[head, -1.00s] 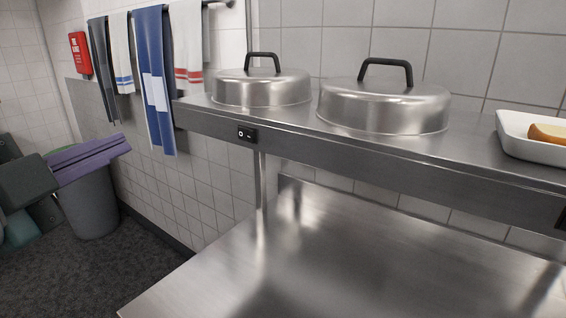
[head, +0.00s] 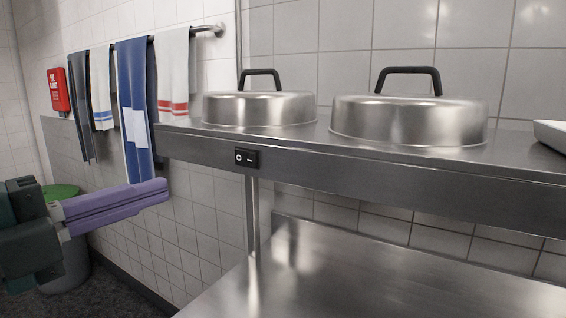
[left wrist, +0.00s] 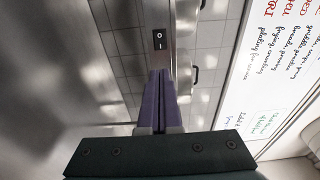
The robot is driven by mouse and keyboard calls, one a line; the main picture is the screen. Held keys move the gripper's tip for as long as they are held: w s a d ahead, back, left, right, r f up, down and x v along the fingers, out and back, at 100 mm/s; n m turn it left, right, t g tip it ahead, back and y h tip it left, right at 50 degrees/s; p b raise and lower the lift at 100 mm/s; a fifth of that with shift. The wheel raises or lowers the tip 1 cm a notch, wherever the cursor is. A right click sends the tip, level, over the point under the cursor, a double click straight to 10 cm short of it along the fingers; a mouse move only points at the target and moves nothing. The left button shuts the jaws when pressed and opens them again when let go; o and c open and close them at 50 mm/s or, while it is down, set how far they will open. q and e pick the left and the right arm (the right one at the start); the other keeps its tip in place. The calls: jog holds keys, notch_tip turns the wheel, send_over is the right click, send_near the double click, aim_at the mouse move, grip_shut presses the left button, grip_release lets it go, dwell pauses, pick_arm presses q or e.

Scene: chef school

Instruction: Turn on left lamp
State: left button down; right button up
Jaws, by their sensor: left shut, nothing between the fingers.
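A black rocker switch (head: 246,157) with a circle and a dash on it sits near the left end of the steel shelf's front edge. It also shows in the left wrist view (left wrist: 159,39), straight ahead of the fingertips. My left gripper (head: 166,190) has purple fingers, shut together with nothing between them. It points right, to the left of the switch and a little lower in the head view, apart from it. In the left wrist view the shut fingers (left wrist: 160,80) reach toward the switch. No lamp is in view. My right gripper is not in view.
The steel shelf (head: 330,172) carries two domed lids (head: 260,108) (head: 408,120) and a white dish (head: 552,134). A steel counter (head: 380,285) lies below. Towels (head: 134,100) hang behind at left. A bin (head: 72,275) stands on the floor.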

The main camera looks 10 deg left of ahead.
aim_at(251, 162)
pick_arm(q)
jog(key=p+x, duration=0.2)
jog(key=x, duration=1)
jog(key=shift+w+d, duration=0.2)
jog(key=shift+w, duration=0.2)
